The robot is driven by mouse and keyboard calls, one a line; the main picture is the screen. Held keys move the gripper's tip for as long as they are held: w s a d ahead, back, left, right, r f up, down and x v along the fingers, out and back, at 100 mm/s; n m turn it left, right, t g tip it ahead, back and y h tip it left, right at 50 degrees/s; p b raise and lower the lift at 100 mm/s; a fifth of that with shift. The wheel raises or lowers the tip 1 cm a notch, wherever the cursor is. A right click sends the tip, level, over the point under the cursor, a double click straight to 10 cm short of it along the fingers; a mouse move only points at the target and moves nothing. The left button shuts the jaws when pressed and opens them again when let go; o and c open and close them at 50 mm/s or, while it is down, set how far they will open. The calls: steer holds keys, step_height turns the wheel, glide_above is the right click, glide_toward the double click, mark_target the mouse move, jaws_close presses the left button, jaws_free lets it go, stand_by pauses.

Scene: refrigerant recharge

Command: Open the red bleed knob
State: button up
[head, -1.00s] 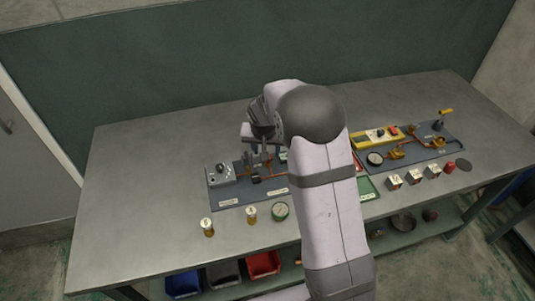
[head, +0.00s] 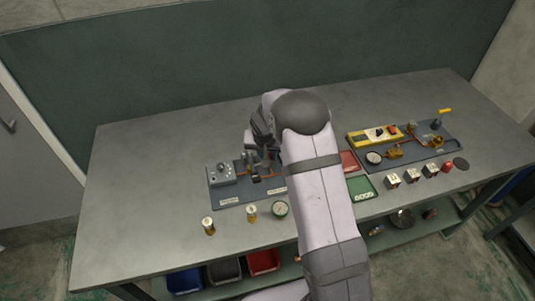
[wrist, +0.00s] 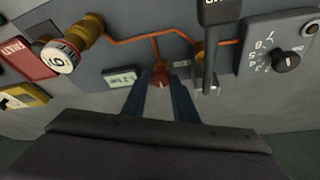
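The red bleed knob (wrist: 160,77) is in the wrist view, below a branch of the copper pipe (wrist: 150,38) on the grey panel. My gripper (wrist: 160,88) is open, with one dark blue finger on each side of the knob. The fingertips are close to the knob; I cannot tell whether they touch it. In the head view my gripper (head: 258,148) is over the left panel (head: 232,200), partly hidden by my arm, and the knob cannot be made out there.
A black lever (wrist: 213,45) and a dial box (wrist: 280,45) stand right of the knob. A brass fitting with a white numbered cap (wrist: 62,58) is at left. In the head view, a green tray (head: 373,196) and a second panel (head: 437,155) lie right of my arm.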

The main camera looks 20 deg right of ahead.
steer(key=c, duration=0.3)
